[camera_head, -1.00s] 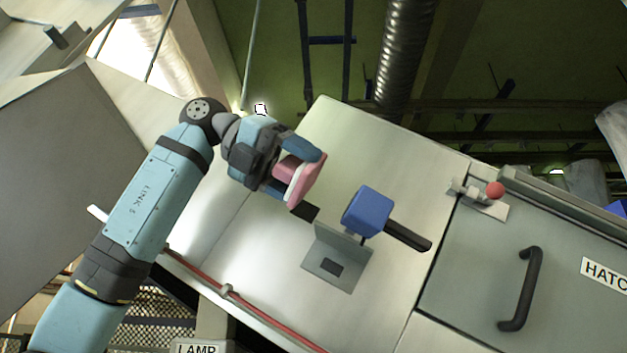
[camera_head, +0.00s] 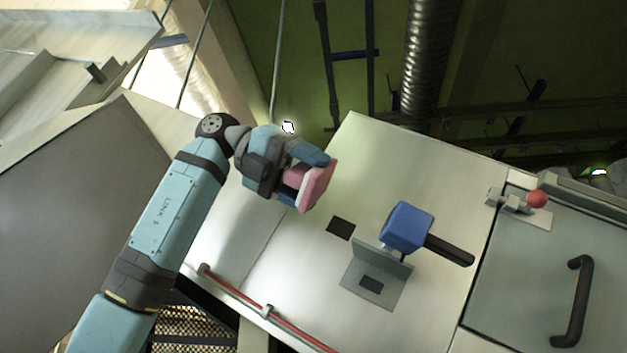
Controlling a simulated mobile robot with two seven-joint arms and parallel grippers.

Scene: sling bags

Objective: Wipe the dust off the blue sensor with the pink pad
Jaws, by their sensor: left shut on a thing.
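The blue sensor (camera_head: 406,227) is a box-shaped block on a grey metal bracket (camera_head: 376,276), fixed to a pale metal panel. No dust can be made out on the side I see. My left gripper (camera_head: 310,178) is shut on the pink pad (camera_head: 318,186), which has a pale layer behind its pink face. The pad is up and to the left of the sensor, with a clear gap between them. The pad's pink face is turned toward the right, roughly toward the sensor. My right gripper is not in view.
A black bar (camera_head: 450,250) sticks out to the right of the sensor. Farther right are a red ball knob (camera_head: 537,199) and a hatch with a black handle (camera_head: 573,300). A red rail (camera_head: 240,297) runs along the panel's lower left edge. Bare panel lies between pad and sensor.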

